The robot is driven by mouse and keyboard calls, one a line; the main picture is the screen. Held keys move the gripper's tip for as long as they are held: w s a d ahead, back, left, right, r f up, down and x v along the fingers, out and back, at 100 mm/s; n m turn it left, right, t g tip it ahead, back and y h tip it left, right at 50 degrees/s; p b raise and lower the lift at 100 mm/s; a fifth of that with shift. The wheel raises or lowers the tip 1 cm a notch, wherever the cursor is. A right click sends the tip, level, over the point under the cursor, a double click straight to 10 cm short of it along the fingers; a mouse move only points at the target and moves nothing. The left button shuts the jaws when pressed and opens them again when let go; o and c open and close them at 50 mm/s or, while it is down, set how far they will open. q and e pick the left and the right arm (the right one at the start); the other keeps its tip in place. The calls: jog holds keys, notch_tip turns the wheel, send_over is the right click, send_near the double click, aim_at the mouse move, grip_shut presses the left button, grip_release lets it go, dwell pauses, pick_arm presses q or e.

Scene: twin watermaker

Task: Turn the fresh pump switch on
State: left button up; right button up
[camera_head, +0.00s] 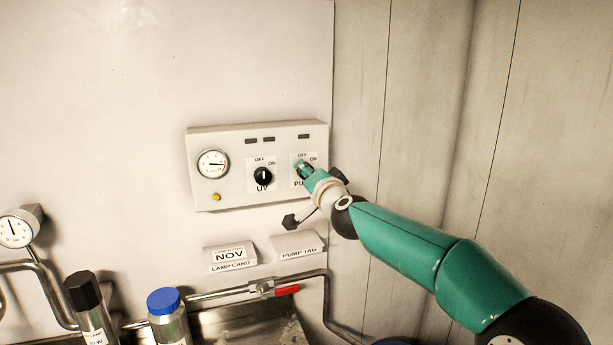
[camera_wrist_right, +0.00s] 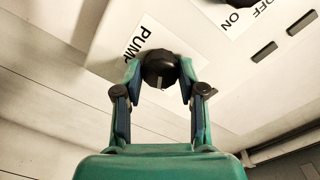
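The control box (camera_head: 228,190) hangs on the white wall. Its pump switch is a black round knob at the box's right side, mostly hidden by my gripper in the head view. In the right wrist view the pump knob (camera_wrist_right: 160,66) sits between the fingertips beside the PUMP label, with a small pale mark on its face. My right gripper (camera_head: 304,172) has its fingers on both sides of the knob and appears closed on it, also in the right wrist view (camera_wrist_right: 160,74). I cannot tell the knob's setting. My left gripper is out of view.
The UV knob (camera_head: 263,176) is just left of the pump switch. A gauge (camera_head: 213,164) and dark indicator windows (camera_head: 268,139) are on the box. Below are two cards, a pipe with a red valve handle (camera_head: 287,290), and a blue-capped bottle (camera_head: 164,302).

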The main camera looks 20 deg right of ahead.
jog(key=o, duration=0.4)
jog(key=shift+d, duration=0.15)
jog(key=shift+c, duration=0.2)
jog(key=s, duration=1.2)
